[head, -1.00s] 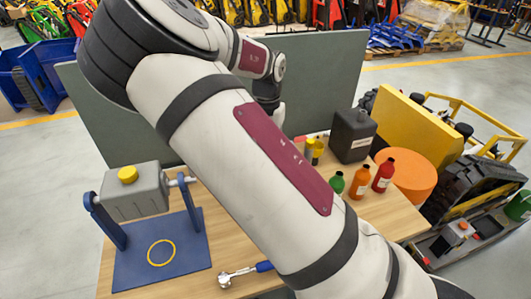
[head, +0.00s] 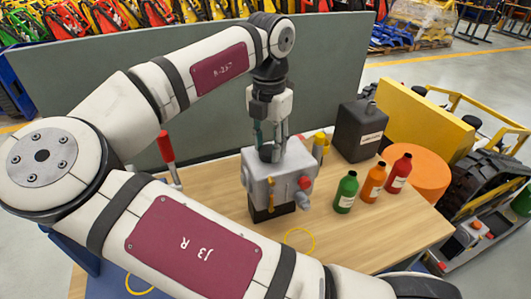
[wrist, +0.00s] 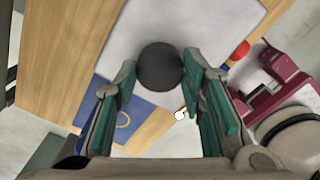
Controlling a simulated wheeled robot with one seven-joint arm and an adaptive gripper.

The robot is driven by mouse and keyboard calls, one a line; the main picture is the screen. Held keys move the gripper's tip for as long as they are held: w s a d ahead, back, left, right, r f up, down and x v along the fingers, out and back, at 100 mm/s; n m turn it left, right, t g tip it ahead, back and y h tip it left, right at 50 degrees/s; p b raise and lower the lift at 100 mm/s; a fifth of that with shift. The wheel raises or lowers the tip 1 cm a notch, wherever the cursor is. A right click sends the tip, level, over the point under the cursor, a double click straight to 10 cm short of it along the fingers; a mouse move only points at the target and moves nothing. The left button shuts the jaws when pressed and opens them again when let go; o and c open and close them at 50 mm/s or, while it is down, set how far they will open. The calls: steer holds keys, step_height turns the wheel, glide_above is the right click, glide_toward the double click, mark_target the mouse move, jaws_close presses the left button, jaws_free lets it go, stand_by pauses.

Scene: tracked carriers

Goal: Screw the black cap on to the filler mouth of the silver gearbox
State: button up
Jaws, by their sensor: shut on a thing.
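The silver gearbox (head: 288,187) stands upright on the wooden table, with a black base and a red knob on its side. Its top fills the upper middle of the wrist view as a pale grey plate (wrist: 132,45). My gripper (head: 268,146) points down over the gearbox top. In the wrist view its teal fingertips (wrist: 160,72) are closed on both sides of the round black cap (wrist: 160,68). The cap is at the gearbox top; the filler mouth is hidden beneath it, and I cannot tell how far the cap is seated.
Green (head: 346,192), orange (head: 372,183) and red (head: 398,174) bottles stand right of the gearbox. A black canister (head: 360,130) is behind them. A red-handled tool (head: 167,150) is at the left. A yellow ring (head: 300,240) marks bare table in front. My arm hides the near left.

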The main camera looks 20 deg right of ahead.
steer(key=o, duration=1)
steer(key=shift+o, duration=0.2)
